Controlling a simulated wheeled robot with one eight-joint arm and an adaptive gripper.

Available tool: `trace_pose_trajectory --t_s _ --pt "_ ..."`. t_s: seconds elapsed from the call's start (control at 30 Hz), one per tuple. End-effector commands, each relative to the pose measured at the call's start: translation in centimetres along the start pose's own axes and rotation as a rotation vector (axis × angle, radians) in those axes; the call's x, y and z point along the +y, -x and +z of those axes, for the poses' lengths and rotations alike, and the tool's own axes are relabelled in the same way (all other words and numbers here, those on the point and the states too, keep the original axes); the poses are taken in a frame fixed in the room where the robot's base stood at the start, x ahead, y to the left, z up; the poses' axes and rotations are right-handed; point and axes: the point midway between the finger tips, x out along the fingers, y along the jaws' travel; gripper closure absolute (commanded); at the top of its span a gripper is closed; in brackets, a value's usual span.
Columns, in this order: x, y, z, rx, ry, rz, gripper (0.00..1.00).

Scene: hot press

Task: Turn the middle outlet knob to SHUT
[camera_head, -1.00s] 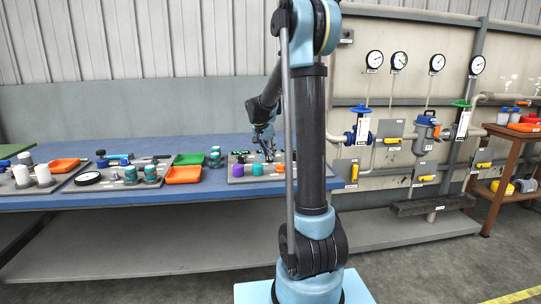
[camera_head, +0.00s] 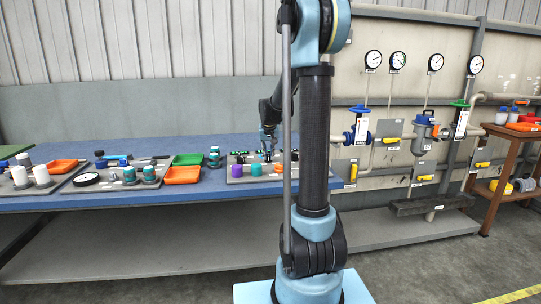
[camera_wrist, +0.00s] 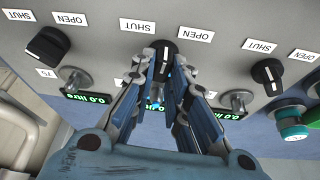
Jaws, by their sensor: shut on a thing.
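In the wrist view the grey panel (camera_wrist: 105,45) appears upside down with three black outlet knobs. The middle outlet knob (camera_wrist: 164,47) sits between my fingertips; its face is partly hidden, so I cannot read its exact angle. A SHUT label (camera_wrist: 138,26) and an OPEN label (camera_wrist: 193,31) flank it. My gripper (camera_wrist: 165,62) is shut on this knob. In the head view my gripper (camera_head: 268,138) is down at the panel on the blue table (camera_head: 215,195), and the knob is too small to make out.
Two other knobs stand close by, the left one (camera_wrist: 47,46) and the right one (camera_wrist: 268,75). Metal spouts and green displays reading 0.0 litre (camera_wrist: 85,97) lie near my fingers. A teal-capped container (camera_wrist: 292,118) is at the right. Orange trays (camera_head: 182,175) stand farther left on the table.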

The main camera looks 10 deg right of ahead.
Motion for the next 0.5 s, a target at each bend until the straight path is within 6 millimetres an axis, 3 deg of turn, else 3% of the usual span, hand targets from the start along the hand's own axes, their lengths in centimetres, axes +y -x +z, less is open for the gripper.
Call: trace_pose_trajectory --t_s 0.5 --pt "0.36 -0.16 0.45 -0.008 0.445 -0.187 1.00"
